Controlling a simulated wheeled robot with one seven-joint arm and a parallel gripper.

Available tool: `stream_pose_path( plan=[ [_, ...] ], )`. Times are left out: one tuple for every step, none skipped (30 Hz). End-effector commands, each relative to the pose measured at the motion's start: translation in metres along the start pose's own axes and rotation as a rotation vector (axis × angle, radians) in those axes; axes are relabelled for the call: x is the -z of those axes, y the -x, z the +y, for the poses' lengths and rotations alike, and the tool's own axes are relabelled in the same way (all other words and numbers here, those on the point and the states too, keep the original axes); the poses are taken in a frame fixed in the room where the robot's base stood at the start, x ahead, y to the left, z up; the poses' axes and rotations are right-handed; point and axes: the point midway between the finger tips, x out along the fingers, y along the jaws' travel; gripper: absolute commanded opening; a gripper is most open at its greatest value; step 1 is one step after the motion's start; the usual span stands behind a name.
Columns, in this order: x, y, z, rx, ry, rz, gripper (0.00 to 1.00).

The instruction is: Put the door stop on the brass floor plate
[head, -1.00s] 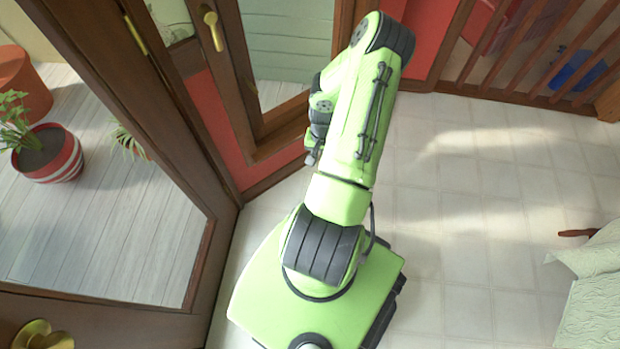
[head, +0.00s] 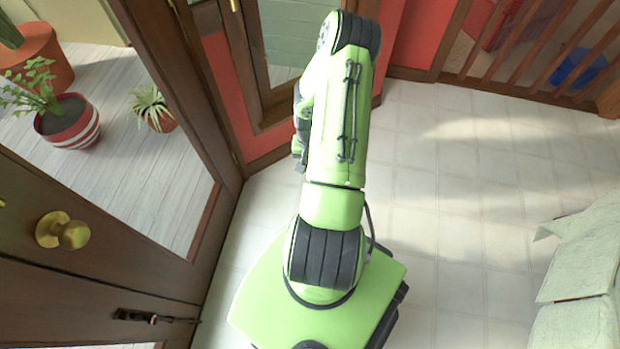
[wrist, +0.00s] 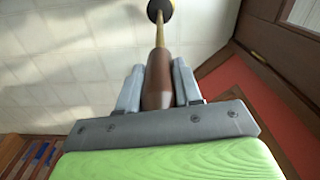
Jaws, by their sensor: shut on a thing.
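The door stop (wrist: 158,82) has a brown wooden handle, a brass rod and a dark round tip. In the wrist view my gripper (wrist: 157,78) is shut on the brown handle, with one grey finger on each side. The rod and tip point away from my gripper toward the top edge, over pale floor. In the head view my arm hides the held door stop and most of my gripper. I see no brass floor plate in either view.
A brown door with a brass knob (head: 62,231) and a dark metal fitting (head: 140,316) stands at left. Potted plants (head: 70,122) show through its glass. Pale tiled floor (head: 460,210) is clear at right, between a wooden railing (head: 530,50) and a light green covered piece (head: 583,255).

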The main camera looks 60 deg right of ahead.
Motion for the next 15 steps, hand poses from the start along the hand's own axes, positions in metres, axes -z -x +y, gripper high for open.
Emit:
stream_pose_path(
  plan=[
    [0.000, -0.013, -0.003, 0.009, 0.001, -0.001, 0.00],
    [-0.001, -0.020, -0.004, 0.009, 0.001, -0.002, 0.00],
    [-0.001, -0.029, -0.003, 0.008, 0.001, -0.004, 0.00],
    [-0.002, -0.035, -0.003, 0.008, 0.002, -0.006, 0.00],
    [-0.002, -0.040, -0.003, 0.008, 0.002, -0.006, 0.00],
    [-0.002, -0.045, -0.003, 0.007, 0.002, -0.005, 0.00],
    [-0.002, -0.048, -0.003, 0.006, 0.002, -0.005, 0.00],
    [-0.001, -0.050, -0.003, 0.006, 0.002, -0.003, 0.00],
    [-0.001, -0.053, -0.003, 0.006, 0.002, -0.001, 0.00],
    [0.000, -0.054, -0.003, 0.007, 0.002, -0.001, 0.00],
    [0.000, -0.057, -0.003, 0.008, 0.002, -0.001, 0.00],
    [-0.001, -0.061, -0.004, 0.009, 0.001, -0.002, 0.00],
    [-0.001, -0.065, -0.004, 0.009, 0.001, -0.002, 0.00],
    [-0.001, -0.070, -0.004, 0.009, 0.001, -0.003, 0.00],
    [-0.002, -0.077, -0.003, 0.009, 0.001, -0.004, 0.00]
  ],
)
